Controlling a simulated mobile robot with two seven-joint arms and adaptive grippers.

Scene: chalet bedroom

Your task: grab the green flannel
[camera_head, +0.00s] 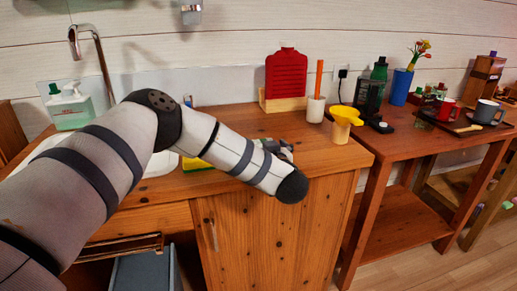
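I cannot make out a green flannel for certain in the head view. A small yellow-and-green item (195,163) lies by the sink, partly hidden behind my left arm; I cannot tell if any of it is cloth. My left arm comes in from the left and reaches across the sink and the wooden counter, with a dark rounded joint over the counter's front edge. Small grey and dark shapes show just behind the forearm; they may be part of my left gripper, but its fingers cannot be made out. My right gripper is not in view.
The sink (161,164) has a tall tap (98,50) and a soap bottle (70,108) beside it. A red ribbed item (286,74), white cup (315,109) and yellow funnel-like item (345,116) stand on the counter (235,120). A lower table (400,143) holds mugs and a vase.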

